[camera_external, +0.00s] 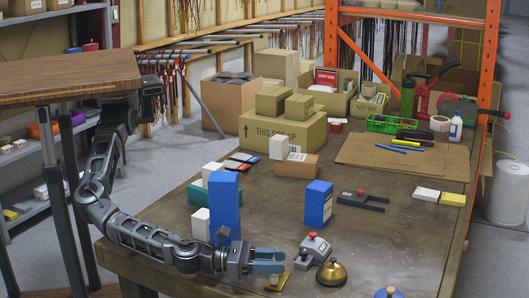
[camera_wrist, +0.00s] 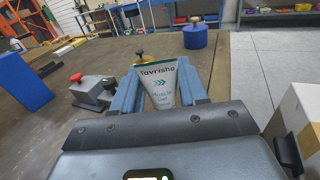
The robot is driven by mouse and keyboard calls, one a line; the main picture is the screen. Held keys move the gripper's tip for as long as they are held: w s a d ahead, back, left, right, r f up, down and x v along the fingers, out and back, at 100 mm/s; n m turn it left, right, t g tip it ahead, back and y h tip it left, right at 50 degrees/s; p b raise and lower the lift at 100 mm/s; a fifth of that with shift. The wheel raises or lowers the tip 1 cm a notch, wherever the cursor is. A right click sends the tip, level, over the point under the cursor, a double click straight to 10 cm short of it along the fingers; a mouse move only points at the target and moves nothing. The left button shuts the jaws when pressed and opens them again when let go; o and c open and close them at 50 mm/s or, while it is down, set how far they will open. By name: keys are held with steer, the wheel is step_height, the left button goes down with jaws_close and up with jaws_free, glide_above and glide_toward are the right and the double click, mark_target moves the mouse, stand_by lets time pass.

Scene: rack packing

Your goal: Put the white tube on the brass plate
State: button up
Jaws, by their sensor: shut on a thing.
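My gripper (camera_external: 284,262) is low over the near edge of the workbench, its fingers pointing right. In the wrist view my gripper (camera_wrist: 163,88) is shut on the white tube (camera_wrist: 161,84), which has dark lettering and stands between the two blue fingers. The tube is hidden or too small to make out in the external view. A small brass-coloured piece (camera_external: 276,284), perhaps the brass plate, shows just below the fingertips. The fingers and tube hide that spot in the wrist view. I cannot tell whether the tube touches it.
A brass bell (camera_external: 331,274) and a grey device with a red button (camera_external: 316,247) stand close to the right. Blue boxes (camera_external: 225,207) (camera_external: 318,204) stand behind. A blue round piece with a brass knob (camera_wrist: 195,37) is farther off.

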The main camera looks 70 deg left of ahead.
steer(key=shift+f, duration=0.4)
steer(key=shift+f, duration=0.1)
steer(key=shift+f, duration=0.15)
steer(key=o, duration=1)
steer(key=shift+o, duration=0.2)
steer(key=shift+s+r, duration=0.15)
steer(key=shift+r, duration=0.2)
steer(key=p+v, duration=0.1)
steer(key=v, duration=0.6)
steer(key=shift+s+a+f, duration=0.1)
steer(key=shift+a, duration=0.05)
